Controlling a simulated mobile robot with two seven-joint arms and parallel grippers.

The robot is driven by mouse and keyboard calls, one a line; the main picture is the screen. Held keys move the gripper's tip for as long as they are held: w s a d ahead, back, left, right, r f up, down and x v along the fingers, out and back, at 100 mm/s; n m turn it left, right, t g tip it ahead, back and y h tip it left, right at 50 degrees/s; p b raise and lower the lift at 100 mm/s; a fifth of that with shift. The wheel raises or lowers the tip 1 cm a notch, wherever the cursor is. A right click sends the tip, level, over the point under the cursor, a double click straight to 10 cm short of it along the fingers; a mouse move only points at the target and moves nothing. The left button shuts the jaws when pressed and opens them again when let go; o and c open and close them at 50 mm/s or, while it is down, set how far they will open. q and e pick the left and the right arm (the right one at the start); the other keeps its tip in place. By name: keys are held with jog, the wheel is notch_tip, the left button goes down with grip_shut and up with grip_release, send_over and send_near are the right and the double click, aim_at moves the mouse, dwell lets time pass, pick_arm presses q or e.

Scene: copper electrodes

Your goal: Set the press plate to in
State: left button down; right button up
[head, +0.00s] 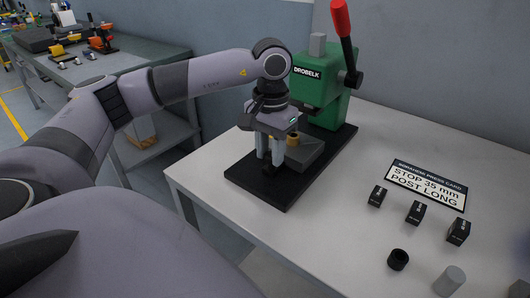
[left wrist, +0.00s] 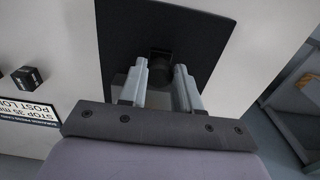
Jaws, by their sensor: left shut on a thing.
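The green press (head: 318,90) stands on a black base (head: 250,180) on the white table, with its red-handled lever (head: 341,20) raised. The grey press plate (head: 312,152) lies low on the base, with a brass-coloured piece (head: 292,140) by it, partly behind my gripper. My left gripper (head: 270,165) points down at the front of the plate. In the left wrist view its fingers (left wrist: 160,85) are shut on a dark knob (left wrist: 160,66) above the black base. The knob's join to the plate is hidden. My right gripper is in neither view.
A card (head: 428,185) reading "STOP 35 mm POST LONG" lies right of the press. Near it are black blocks (head: 415,212), a black ring (head: 398,259) and a grey cylinder (head: 449,281). Another bench (head: 110,62) stands at the back left.

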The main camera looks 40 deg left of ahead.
pick_arm(q)
jog(key=shift+w+a, duration=0.2)
jog(key=shift+w, duration=1.3)
jog(key=c, duration=0.8)
grip_release()
jog(key=shift+r, duration=0.1)
jog(key=shift+r, duration=3.5)
jog(key=shift+r, duration=0.1)
